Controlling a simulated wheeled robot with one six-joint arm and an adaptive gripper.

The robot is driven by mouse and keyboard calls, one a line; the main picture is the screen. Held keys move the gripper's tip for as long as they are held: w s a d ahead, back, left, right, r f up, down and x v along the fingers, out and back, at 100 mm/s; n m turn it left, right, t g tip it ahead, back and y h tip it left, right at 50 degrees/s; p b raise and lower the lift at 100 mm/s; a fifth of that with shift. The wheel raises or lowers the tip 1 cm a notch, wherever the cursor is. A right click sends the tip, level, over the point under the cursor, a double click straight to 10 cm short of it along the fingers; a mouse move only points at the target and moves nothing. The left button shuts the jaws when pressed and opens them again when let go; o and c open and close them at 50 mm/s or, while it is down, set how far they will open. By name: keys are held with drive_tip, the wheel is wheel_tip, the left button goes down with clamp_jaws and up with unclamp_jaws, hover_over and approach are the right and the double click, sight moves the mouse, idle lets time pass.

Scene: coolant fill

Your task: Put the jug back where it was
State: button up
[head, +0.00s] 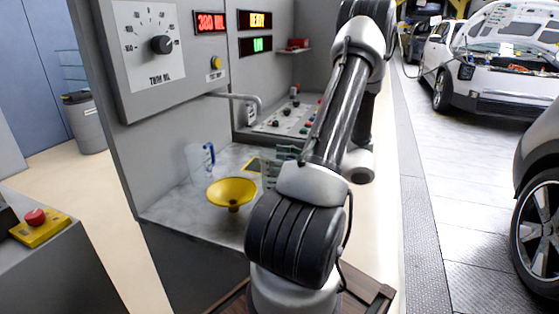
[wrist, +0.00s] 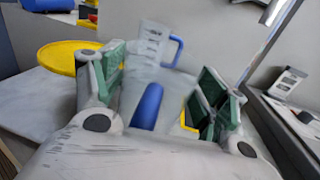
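A clear jug with a blue handle (head: 209,154) stands on the grey counter behind the yellow funnel (head: 231,192). It also shows in the wrist view (wrist: 150,45), with dark scale marks. My gripper (head: 284,153) is mostly hidden behind my arm in the head view. In the wrist view its green-padded fingers (wrist: 160,88) stand wide apart around a second clear body with an upright blue handle (wrist: 147,106), which looks like another jug. I cannot tell whether the pads touch it. A yellow-edged dark square (head: 254,165) lies on the counter beside the gripper.
A panel with a dial (head: 162,45) and red, yellow and green displays rises behind the counter (head: 172,208). A spout (head: 232,97) juts out above the counter. A control desk with knobs (head: 285,118) lies beyond. A red stop button (head: 35,217) is at the left.

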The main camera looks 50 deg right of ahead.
drive_tip(key=shift+o, duration=1)
drive_tip(key=v, duration=1.2)
drive_tip(key=shift+r, duration=0.1)
